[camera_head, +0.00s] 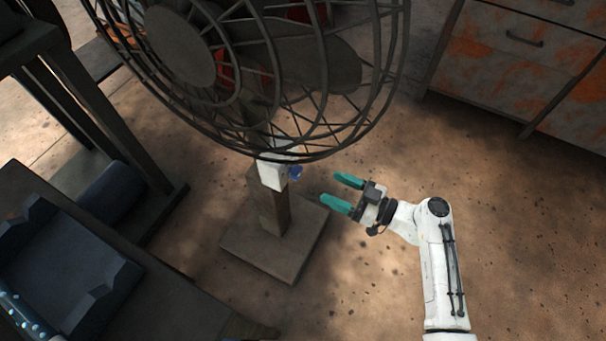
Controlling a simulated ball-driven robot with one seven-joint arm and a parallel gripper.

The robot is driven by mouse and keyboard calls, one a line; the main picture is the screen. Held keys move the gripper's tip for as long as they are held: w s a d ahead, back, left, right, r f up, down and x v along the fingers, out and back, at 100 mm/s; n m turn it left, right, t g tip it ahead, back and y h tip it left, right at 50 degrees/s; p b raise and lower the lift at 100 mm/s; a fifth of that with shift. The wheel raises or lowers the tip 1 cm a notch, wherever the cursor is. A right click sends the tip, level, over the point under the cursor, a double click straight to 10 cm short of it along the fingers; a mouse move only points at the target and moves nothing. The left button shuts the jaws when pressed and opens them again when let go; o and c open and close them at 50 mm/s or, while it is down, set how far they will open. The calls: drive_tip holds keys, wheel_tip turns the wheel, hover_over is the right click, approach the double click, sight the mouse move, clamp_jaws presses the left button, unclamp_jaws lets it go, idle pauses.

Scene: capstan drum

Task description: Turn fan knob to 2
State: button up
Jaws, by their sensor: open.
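A large dark fan (183,48) with a wire cage fills the upper part of the head view. Below the cage is a white housing (272,172) on a brown post. A small blue knob (296,172) sticks out from the right side of the housing. Its markings and setting are too small to read. My gripper (341,192) has teal fingers that are apart and empty. It is to the right of the knob and a little lower in the picture, pointing left, with a gap between them.
The post stands on a square base plate (262,250) on the floor. A dark bench (150,290) with a black tray-like object (62,262) is at lower left. A rusty drawer cabinet (510,70) is at upper right. The floor (480,180) right of my arm is clear.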

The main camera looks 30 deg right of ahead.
sight(300, 173)
drive_tip(key=x, duration=0.9)
drive_tip(key=shift+w+a, duration=0.15)
drive_tip(key=shift+c, duration=0.5)
drive_tip(key=c, duration=1)
drive_tip(key=shift+o, duration=0.2)
drive_tip(key=shift+b, duration=0.3)
